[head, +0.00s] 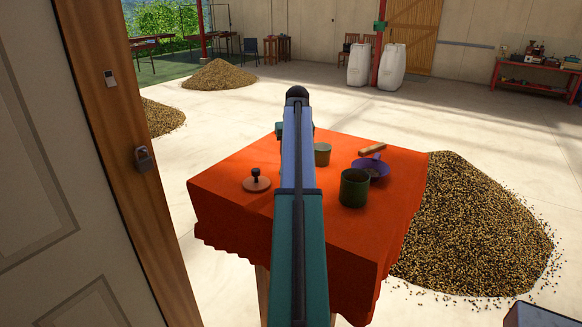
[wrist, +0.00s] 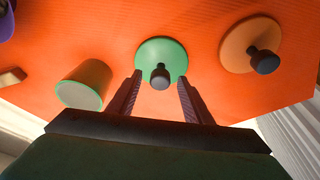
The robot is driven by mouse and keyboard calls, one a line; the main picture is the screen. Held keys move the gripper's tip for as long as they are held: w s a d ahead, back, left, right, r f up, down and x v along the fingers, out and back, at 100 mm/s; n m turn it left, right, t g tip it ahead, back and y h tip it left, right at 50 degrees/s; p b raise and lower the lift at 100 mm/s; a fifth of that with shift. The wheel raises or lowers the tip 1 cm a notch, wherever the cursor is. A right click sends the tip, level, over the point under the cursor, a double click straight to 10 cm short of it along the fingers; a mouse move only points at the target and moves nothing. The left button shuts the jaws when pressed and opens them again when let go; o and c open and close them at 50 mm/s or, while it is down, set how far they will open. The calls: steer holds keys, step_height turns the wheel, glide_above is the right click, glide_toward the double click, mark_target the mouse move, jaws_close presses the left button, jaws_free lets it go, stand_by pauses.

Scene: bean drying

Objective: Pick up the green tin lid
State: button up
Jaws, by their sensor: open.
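The green tin lid (wrist: 160,50) lies on the orange-red cloth in the wrist view, with a dark round knob (wrist: 160,77) on it. My gripper (wrist: 159,80) is open, with one finger on each side of the knob in the picture. I cannot tell whether the fingers touch the lid or how high they are above it. In the head view my arm covers the lid and the fingers.
A second lid, orange-tan (wrist: 238,45) with a dark knob, lies right of my gripper; a tin (wrist: 88,82) is to the left.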

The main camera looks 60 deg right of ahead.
steer(key=shift+w+d+f, duration=0.1)
steer(key=shift+d+f, duration=0.05)
steer(key=shift+f, duration=0.5)
steer(key=c, duration=1.1)
steer(key=shift+r, duration=0.15)
steer(key=shift+r+b, duration=1.4)
steer(key=shift+r, duration=3.5)
